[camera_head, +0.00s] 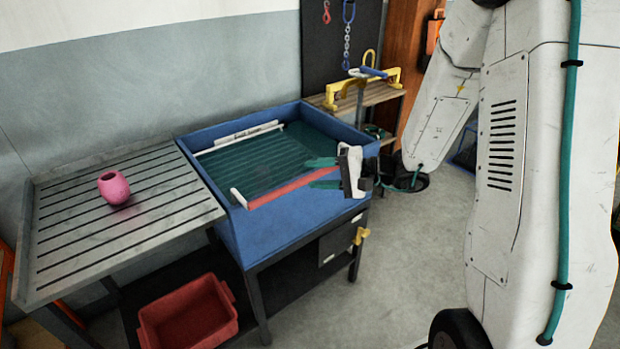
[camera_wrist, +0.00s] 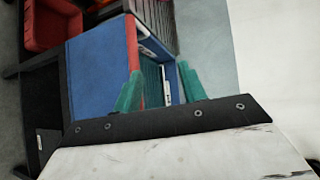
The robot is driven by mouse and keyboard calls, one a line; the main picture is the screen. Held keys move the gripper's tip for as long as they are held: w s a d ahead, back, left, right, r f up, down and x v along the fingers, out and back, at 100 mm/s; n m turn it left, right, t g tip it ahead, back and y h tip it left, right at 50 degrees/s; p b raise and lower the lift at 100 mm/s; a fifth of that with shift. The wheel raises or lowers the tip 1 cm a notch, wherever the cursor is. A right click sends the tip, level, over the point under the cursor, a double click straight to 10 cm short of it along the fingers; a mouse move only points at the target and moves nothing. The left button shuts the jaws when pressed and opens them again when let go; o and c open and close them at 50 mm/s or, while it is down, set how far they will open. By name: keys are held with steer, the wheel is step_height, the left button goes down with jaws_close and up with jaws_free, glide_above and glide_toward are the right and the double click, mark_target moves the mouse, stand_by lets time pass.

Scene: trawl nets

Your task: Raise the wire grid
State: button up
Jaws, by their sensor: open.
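The wire grid (camera_head: 228,165) lies inside a blue basin, with dark parallel wires, a pale bar at its back and a red bar (camera_head: 280,191) along its front. In the wrist view the red bar (camera_wrist: 132,45) runs down toward my left finger, which partly covers it. My gripper (camera_head: 310,173) is open, its two teal fingers at the right end of the red bar, one on either side of it in the head view. In the wrist view, wires show between the fingers (camera_wrist: 159,68). I cannot tell whether a finger touches the bar.
The blue basin (camera_head: 260,235) stands on dark legs. A slatted metal table (camera_head: 75,235) with a pink pot (camera_head: 114,187) adjoins it on the left. A red crate (camera_head: 188,317) sits low in front. A yellow-handled frame (camera_head: 390,77) rests on a shelf behind.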

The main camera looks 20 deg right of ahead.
mark_target(315, 178)
steer(key=w+d+f+m+t+h, duration=0.1)
steer(key=d+f, duration=0.1)
steer(key=w+d+f+m+t+h, duration=0.1)
steer(key=w+f, duration=0.1)
steer(key=f, duration=0.1)
steer(key=w+d+f+m+t, duration=0.1)
steer(key=d+f, duration=0.1)
steer(key=shift+w+d+f+m+t+h, duration=0.15)
steer(key=shift+w+d+m+t+h, duration=0.15)
steer(key=shift+t+h, duration=0.1)
steer(key=x, duration=0.7)
jaws_close()
